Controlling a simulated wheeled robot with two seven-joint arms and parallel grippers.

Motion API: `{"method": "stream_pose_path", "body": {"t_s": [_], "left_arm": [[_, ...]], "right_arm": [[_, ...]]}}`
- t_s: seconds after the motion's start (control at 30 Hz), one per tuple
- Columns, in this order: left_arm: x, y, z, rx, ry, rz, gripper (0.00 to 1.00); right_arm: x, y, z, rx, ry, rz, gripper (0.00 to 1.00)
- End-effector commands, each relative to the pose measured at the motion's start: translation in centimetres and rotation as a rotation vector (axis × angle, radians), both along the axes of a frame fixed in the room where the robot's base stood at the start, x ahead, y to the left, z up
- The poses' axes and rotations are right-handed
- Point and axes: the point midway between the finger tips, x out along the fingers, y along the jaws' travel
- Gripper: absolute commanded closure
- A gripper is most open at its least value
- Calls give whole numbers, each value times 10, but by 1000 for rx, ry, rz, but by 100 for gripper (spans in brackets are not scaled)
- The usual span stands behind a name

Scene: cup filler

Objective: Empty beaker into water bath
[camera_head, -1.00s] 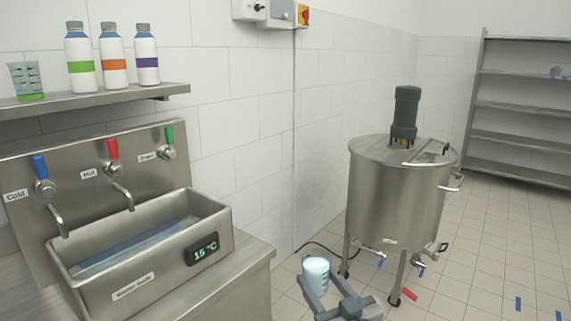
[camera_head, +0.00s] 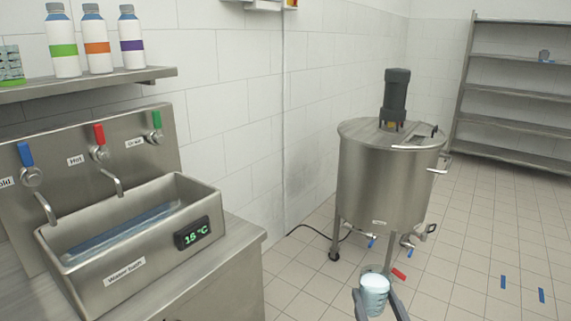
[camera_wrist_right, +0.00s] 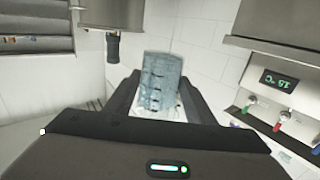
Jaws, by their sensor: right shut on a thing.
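The beaker (camera_head: 374,293) is clear with a pale bluish-white content, at the bottom of the head view. My right gripper (camera_head: 376,300) is shut on it and holds it roughly upright over the floor, right of the counter. In the right wrist view the beaker (camera_wrist_right: 162,85) sits between the fingers of the right gripper (camera_wrist_right: 160,105), with dark graduation marks on its wall. The water bath (camera_head: 112,284) is a steel basin with bluish water in it and a 15 °C display (camera_head: 192,233). It stands at the left, apart from the beaker. My left gripper is out of view.
Blue, red and green taps (camera_head: 99,153) and two spouts are behind the bath. A shelf (camera_head: 95,85) above holds bottles and a green-based beaker (camera_head: 10,66). A steel tank (camera_head: 385,180) on legs stands right of centre. Free floor lies between counter and tank.

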Motion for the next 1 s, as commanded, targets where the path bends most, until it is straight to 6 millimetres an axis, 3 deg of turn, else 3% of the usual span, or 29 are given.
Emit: {"method": "stream_pose_path", "body": {"t_s": [0.17, 0.33, 0.6, 1.0], "left_arm": [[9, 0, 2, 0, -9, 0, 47], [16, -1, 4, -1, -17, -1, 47], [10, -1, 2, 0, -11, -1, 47], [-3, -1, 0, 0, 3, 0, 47]], "right_arm": [[-12, 0, -7, 0, 2, 1, 81], [-40, 0, -20, -1, 4, 1, 81], [-85, 0, -33, 0, 1, 1, 81], [-95, 0, -35, 0, -2, 1, 81]]}}
